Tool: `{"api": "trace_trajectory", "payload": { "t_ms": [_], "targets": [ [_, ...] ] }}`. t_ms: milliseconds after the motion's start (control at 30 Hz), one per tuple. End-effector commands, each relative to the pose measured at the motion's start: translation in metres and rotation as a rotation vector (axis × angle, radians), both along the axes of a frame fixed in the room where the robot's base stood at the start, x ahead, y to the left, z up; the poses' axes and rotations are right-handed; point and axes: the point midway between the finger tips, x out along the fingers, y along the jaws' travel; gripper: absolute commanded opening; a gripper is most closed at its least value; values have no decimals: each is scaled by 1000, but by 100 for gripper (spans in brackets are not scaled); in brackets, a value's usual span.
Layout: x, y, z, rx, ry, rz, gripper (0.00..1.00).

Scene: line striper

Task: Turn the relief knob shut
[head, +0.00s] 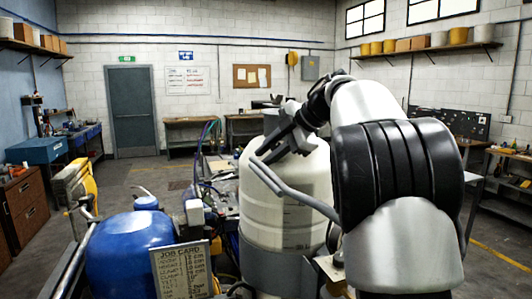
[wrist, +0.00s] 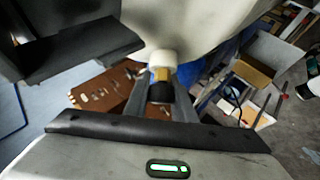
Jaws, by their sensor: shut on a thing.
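The relief knob (wrist: 160,92) appears in the wrist view as a dark cap on a brass stem below a white collar. The stem comes out of the pale tank (wrist: 205,22), which fills the top of that view. My gripper (wrist: 161,98) has its two grey fingers on either side of the dark cap, shut on it. In the head view my gripper (head: 272,152) reaches down at the upper left side of the big white tank (head: 288,215). The knob is hidden there. Its turn position cannot be read.
A blue tank (head: 125,258) stands left of the white tank, with a job card (head: 181,271) in front. A grey bent handle (head: 295,192) crosses the white tank close under my gripper. Hoses (head: 205,150) rise just left of it. Open floor lies farther back left.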

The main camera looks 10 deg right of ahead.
Motion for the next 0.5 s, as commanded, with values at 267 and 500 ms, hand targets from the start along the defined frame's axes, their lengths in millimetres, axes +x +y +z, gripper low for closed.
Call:
{"api": "trace_trajectory", "payload": {
  "t_ms": [267,500],
  "targets": [
    [-4,-1,-5,-150,66,144,1],
    [-7,-2,-6,-227,100,221,1]
  ]
}}
